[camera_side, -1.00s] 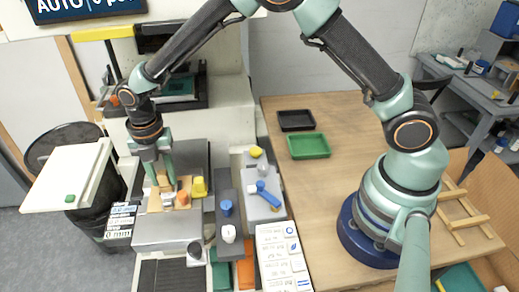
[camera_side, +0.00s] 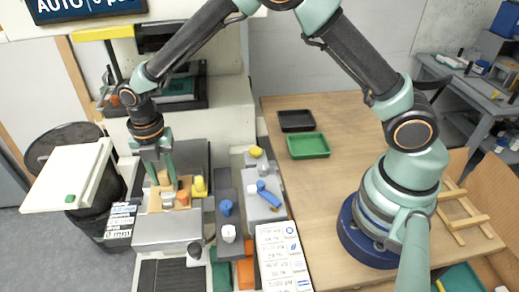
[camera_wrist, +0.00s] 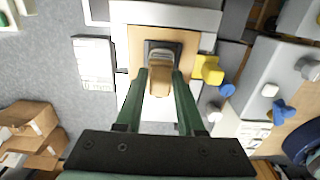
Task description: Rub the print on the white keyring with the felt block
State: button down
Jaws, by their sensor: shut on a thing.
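My gripper (camera_wrist: 160,80) is shut on a tan block (camera_wrist: 160,66), which looks like the felt block. In the side view, my gripper (camera_side: 162,170) points down over the printer's work area, with the tan block (camera_side: 164,178) between its fingertips. In the wrist view the block is over a dark nest (camera_wrist: 151,45) on a wooden plate (camera_wrist: 136,42). I cannot clearly make out the white keyring or its print; the block and fingers cover much of the nest. Whether the block touches anything below is unclear.
Blue (camera_side: 226,208) and white (camera_side: 228,233) knobs stand farther right. Black (camera_side: 296,121) and green (camera_side: 308,146) trays lie on the wooden table, which has free room.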

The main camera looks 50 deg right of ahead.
jog(key=shift+s+d+f, duration=0.1)
jog(key=shift+s+d, duration=0.35)
jog(key=shift+s, duration=0.05)
dwell(0.8)
jog(key=shift+w+a, duration=0.35)
jog(key=shift+w+a, duration=0.4)
dwell(0.8)
jog(key=shift+r, duration=3.6)
